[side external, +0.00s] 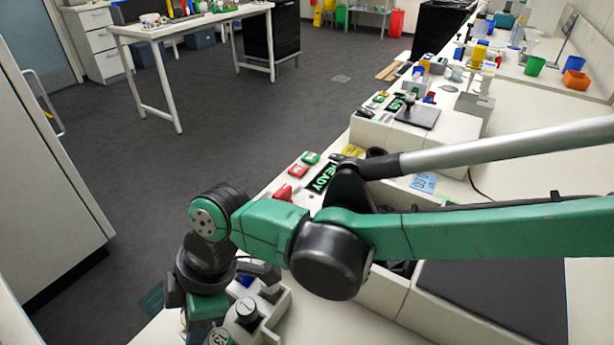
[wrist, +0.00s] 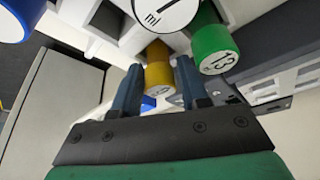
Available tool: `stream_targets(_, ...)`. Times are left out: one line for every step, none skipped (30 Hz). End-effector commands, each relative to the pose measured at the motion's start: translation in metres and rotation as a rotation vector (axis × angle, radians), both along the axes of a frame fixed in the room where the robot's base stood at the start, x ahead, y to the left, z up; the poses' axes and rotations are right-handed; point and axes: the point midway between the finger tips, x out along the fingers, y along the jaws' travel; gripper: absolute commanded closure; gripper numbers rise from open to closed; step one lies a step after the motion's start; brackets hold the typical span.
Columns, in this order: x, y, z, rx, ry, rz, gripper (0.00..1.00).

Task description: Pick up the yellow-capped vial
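The yellow-capped vial (wrist: 158,72) shows in the wrist view, between the two blue-grey fingers of my gripper (wrist: 158,80). A finger stands on each side of the yellow part; whether either touches it is hard to tell. The fingers are spread apart. In the side external view my wrist hangs over the rack at the lower left, and my fingers and the yellow cap cannot be made out there.
A green cap marked 13 (wrist: 214,48) is close right of my fingers. A large white-faced round piece (wrist: 165,10) is just above, and a blue cap (wrist: 14,20) is at upper left. The white rack (side external: 272,312) holds them tightly spaced. The bench continues rightward with equipment.

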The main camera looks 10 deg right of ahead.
Motion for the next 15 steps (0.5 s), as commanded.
stream_targets(0.0, 0.0, 0.0001, 0.0, 0.0, 0.0, 0.61)
stream_targets(0.0, -0.0001, 0.0002, 0.0, 0.0, 0.0, 0.61)
stream_targets(0.0, -0.0001, 0.0002, 0.0, 0.0, 0.0, 0.61)
stream_targets(0.0, -0.0001, 0.0003, 0.0, 0.0, 0.0, 0.7)
stream_targets(0.0, -0.0001, 0.0003, 0.0, 0.0, 0.0, 0.78)
stream_targets(0.0, -0.0002, 0.0004, 0.0, 0.0, 0.0, 0.89)
stream_targets(0.0001, -0.0001, 0.0004, 0.0, 0.0, 0.0, 0.98)
stream_targets(0.0001, -0.0001, 0.0004, 0.0, 0.0, 0.0, 0.99)
stream_targets(0.0001, -0.0002, 0.0005, 0.0, 0.0, 0.0, 1.0)
stream_targets(0.0001, -0.0002, 0.0005, 0.0, 0.0, 0.0, 1.0)
stream_targets(0.0001, -0.0002, 0.0005, 0.0, 0.0, 0.0, 1.0)
stream_targets(0.0001, -0.0002, 0.0005, 0.0, 0.0, 0.0, 1.0)
stream_targets(0.0001, -0.0002, 0.0005, 0.0, 0.0, 0.0, 1.0)
stream_targets(0.0001, -0.0002, 0.0006, 0.0, 0.0, 0.0, 1.0)
stream_targets(0.0001, -0.0002, 0.0009, 0.0, 0.0, 0.0, 1.0)
